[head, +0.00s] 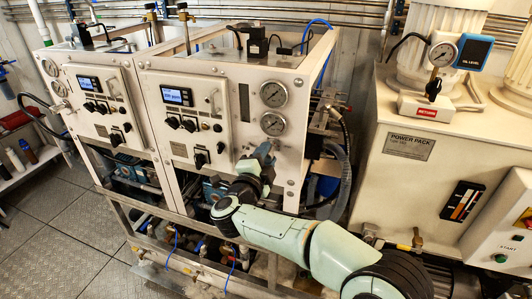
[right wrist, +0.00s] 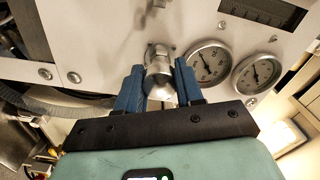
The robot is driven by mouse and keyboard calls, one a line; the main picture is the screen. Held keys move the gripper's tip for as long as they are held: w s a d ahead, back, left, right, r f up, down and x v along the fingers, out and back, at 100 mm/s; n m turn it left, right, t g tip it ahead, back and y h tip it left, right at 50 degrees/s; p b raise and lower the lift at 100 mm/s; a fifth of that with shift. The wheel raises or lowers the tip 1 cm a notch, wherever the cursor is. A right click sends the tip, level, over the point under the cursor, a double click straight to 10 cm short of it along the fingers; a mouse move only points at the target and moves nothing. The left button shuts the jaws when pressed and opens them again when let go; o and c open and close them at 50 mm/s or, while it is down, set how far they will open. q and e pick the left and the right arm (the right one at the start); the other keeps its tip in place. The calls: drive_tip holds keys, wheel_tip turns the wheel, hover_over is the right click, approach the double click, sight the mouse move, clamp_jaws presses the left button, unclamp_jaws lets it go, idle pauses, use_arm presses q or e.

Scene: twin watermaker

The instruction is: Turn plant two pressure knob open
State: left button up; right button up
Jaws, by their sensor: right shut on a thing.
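The pressure knob (right wrist: 158,72) is a silver metal knob on the white panel, seen in the right wrist view beside two round gauges. My right gripper (right wrist: 160,80) has its blue fingers on either side of the knob and is shut on it. In the head view my right gripper (head: 264,152) reaches the lower right of the plant two panel (head: 235,135), below the gauges, and hides the knob. The knob's turn angle cannot be told. My left gripper is not in view.
Two pressure gauges (head: 273,94) (head: 273,124) sit just above my gripper. Plant one's panel (head: 98,100) stands to the left. The cream power pack (head: 410,147) stands to the right, with hoses (head: 340,160) between. Open metal floor (head: 65,230) lies at the lower left.

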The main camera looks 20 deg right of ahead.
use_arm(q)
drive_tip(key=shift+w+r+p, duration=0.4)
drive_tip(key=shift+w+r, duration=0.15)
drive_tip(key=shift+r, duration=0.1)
use_arm(e)
drive_tip(key=shift+r+n, duration=0.1)
drive_tip(key=shift+n, duration=1.1)
drive_tip(key=o, duration=1)
drive_tip(key=shift+o, duration=0.2)
drive_tip(key=shift+s, duration=0.1)
